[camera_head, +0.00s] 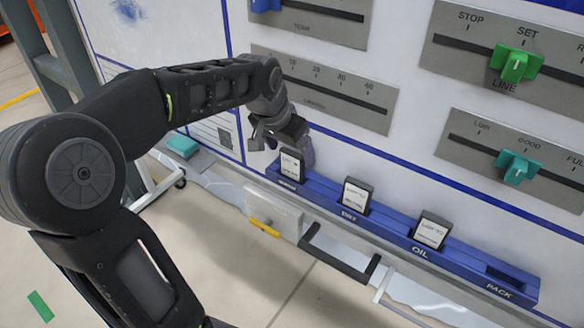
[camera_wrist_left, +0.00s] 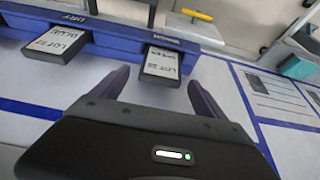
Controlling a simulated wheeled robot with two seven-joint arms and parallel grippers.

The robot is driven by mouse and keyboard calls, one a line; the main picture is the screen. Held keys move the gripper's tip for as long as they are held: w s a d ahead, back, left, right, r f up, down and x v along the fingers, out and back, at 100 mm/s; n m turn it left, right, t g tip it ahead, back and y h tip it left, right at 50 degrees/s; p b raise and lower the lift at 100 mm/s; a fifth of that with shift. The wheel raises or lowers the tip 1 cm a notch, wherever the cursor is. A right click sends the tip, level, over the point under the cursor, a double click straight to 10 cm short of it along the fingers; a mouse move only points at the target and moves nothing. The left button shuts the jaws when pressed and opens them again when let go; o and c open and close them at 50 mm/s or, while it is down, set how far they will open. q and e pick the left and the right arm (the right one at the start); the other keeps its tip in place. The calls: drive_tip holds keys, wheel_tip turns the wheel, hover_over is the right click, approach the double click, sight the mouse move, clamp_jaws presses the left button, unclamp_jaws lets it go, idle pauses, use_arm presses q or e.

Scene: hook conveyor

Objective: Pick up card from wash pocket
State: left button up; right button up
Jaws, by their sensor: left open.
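The card in the wash pocket (camera_head: 290,166) stands upright at the left end of the blue pocket rail (camera_head: 385,232), with a white label in a dark frame. In the left wrist view the same card (camera_wrist_left: 161,62) projects from the rail, its label reading "LOT". My left gripper (camera_head: 292,140) is open and close to this card. In the wrist view its two fingers (camera_wrist_left: 160,80) are on either side of the card, with gaps visible; whether they overlap it in depth is hard to tell. My right gripper is not in view.
Similar cards stand in the dry pocket (camera_head: 356,195) and oil pocket (camera_head: 432,231). The pack pocket (camera_head: 505,276) is empty. Sliders, one with a green knob (camera_head: 514,66) and one with a teal knob (camera_head: 518,167), are on the panel. A black handle (camera_head: 340,255) is below the rail.

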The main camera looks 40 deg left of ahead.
sight(292, 164)
use_arm(q)
drive_tip(key=shift+p+x, duration=0.6)
drive_tip(key=shift+x, duration=2)
drive_tip(key=shift+c, duration=0.5)
drive_tip(key=c, duration=1.3)
